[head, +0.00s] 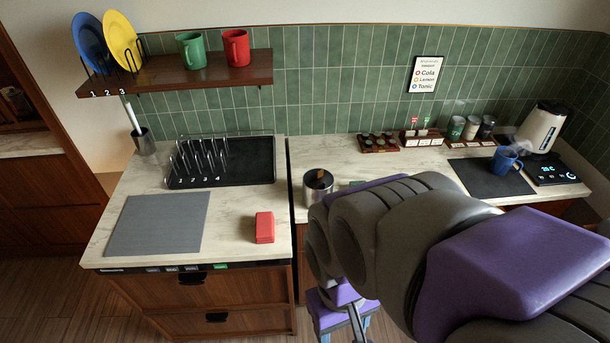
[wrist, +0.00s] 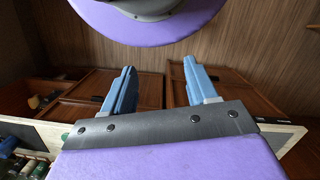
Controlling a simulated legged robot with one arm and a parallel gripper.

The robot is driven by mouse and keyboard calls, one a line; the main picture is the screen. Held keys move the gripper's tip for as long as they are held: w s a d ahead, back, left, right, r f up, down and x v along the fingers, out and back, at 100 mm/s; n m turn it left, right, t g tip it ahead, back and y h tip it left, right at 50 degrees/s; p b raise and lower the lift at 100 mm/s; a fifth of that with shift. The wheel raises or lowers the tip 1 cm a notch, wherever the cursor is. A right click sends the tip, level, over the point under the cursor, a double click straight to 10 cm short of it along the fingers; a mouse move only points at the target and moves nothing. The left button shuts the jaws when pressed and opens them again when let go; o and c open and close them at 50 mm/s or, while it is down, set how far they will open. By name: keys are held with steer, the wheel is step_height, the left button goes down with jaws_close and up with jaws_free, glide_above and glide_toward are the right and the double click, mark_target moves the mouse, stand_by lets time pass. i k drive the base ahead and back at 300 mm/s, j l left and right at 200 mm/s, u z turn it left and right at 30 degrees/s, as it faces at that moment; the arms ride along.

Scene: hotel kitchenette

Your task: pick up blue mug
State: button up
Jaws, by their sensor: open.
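The blue mug (head: 506,160) stands upright at the right of the back counter in the head view, on or at the edge of a black mat (head: 478,182). It is just left of a kettle base with a lit display. My gripper (wrist: 160,82) is open and empty in the wrist view, its two blue fingers spread apart. In the head view my gripper is low at the bottom middle, below counter height and well away from the mug, partly cut off by the frame. My arm covers part of the counter front.
A white kettle (head: 543,127) is close behind the mug. Jars (head: 456,128) and small racks line the wall left of it. A metal canister (head: 318,187), red block (head: 264,227), black dish rack (head: 245,162) and grey mat (head: 160,222) are further left. Green and red mugs (head: 236,48) sit on the shelf (head: 170,75).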

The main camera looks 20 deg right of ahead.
mark_target(499, 165)
steer(key=z, duration=2)
steer(key=u, duration=0.35)
steer(key=i+l+u, duration=0.2)
steer(key=l+u, duration=0.15)
steer(key=u, duration=0.15)
steer(key=i+l+u, duration=0.1)
steer(key=l+u, duration=0.95)
steer(key=l, duration=1.1)
